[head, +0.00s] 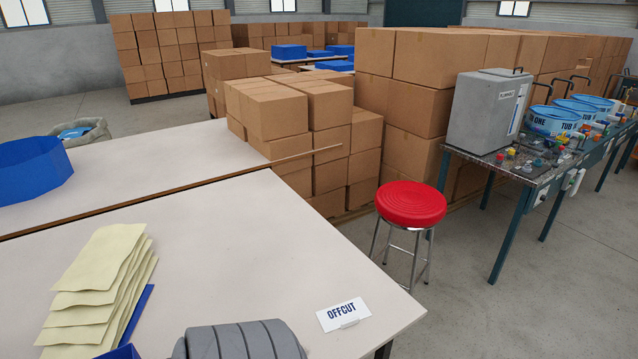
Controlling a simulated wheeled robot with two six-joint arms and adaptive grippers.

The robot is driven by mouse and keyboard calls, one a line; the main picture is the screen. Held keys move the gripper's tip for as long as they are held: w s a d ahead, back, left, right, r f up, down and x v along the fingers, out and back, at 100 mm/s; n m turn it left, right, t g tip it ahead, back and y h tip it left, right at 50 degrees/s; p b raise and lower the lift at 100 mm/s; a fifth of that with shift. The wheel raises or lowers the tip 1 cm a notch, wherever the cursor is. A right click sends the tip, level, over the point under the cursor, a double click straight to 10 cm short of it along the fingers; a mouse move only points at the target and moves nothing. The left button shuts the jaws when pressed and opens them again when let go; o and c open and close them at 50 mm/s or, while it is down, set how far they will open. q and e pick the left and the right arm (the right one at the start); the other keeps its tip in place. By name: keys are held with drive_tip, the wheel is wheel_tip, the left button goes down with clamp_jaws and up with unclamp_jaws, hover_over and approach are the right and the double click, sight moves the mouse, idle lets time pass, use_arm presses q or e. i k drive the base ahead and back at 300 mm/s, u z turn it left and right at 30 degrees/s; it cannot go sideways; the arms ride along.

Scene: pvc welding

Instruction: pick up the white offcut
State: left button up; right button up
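A white card (343,314) printed "OFFCUT" lies or leans low at the near right corner of the front table. A small pale piece (349,323) shows at its lower edge; I cannot tell whether it is part of the card. No separate thing is clearly a white offcut in this view. Neither of my grippers is in view.
The front table (240,240) has clear room in its middle. Pale yellow sheets (100,285) lie stacked at left, and a grey ribbed object (240,341) is cut off at the bottom. A red stool (411,204) stands beyond the table's right edge.

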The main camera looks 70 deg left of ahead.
sight(345, 314)
drive_tip(key=k, duration=0.45)
drive_tip(key=u, duration=0.7)
